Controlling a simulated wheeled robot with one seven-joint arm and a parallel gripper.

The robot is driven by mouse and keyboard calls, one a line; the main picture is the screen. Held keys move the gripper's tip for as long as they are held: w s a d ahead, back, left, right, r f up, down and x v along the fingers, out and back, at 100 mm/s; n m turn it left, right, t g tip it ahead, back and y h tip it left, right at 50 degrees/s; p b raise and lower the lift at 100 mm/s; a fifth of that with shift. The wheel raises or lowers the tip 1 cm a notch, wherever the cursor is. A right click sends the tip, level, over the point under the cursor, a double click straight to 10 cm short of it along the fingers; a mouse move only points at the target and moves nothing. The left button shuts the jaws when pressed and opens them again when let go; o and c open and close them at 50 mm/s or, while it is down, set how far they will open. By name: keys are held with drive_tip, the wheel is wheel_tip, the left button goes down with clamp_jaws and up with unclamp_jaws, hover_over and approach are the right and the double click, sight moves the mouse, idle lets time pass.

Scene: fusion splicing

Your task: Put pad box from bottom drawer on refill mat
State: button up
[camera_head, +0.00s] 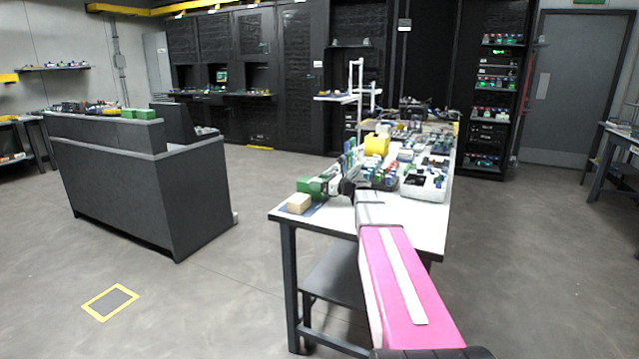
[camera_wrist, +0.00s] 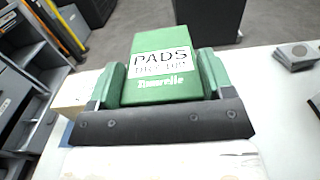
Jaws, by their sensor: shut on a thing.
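The pad box (camera_wrist: 160,42) is green with a white label reading PADS, and my gripper (camera_wrist: 162,72) is shut on it in the wrist view. In the head view my gripper (camera_head: 318,187) is at the near left corner of the white table, with green showing there; box and fingers are hard to tell apart. A blue mat (camera_head: 316,210), which looks like the refill mat, lies at that corner below the gripper. I cannot tell whether the box touches it. The bottom drawer cannot be made out for certain.
A tan block (camera_head: 299,203) sits on the blue mat, close to the gripper; it also shows left of the fingers in the wrist view (camera_wrist: 72,100). A white tray (camera_head: 424,192) of small parts and a yellow object (camera_head: 376,144) stand farther along the table (camera_head: 410,237). Grey drawers (camera_wrist: 22,95) show at left.

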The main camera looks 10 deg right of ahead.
drive_tip(key=shift+f, duration=0.35)
drive_tip(key=o, duration=1.1)
drive_tip(key=shift+c, duration=0.2)
